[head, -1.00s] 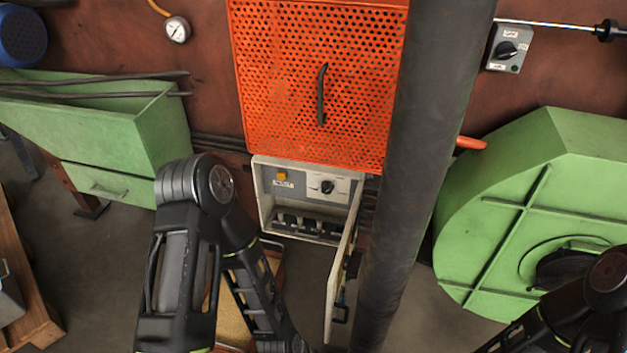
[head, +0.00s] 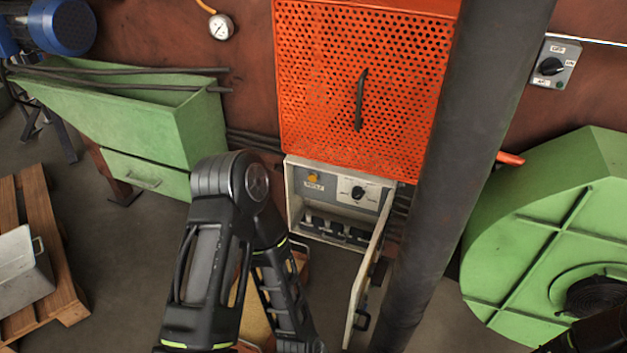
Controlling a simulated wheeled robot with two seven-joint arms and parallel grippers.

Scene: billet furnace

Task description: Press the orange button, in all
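The orange button (head: 313,177) is small and round. It sits at the upper left of the panel inside an open grey control box (head: 294,205), below the orange perforated guard. A black rotary knob (head: 358,192) is to its right, and a row of dark parts lies below. The box door (head: 363,285) hangs open on the right side. My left arm stands in front, to the left of and below the box; its gripper is below the picture edge. My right arm shows only at the bottom right corner, and its gripper is not in view.
The orange perforated guard (head: 365,90) has a black handle. A thick dark pipe (head: 450,170) runs down just right of the box door. A green trough (head: 130,120) stands left, a green round housing (head: 560,240) right. A wooden pallet (head: 65,290) holds a grey metal box (head: 22,265).

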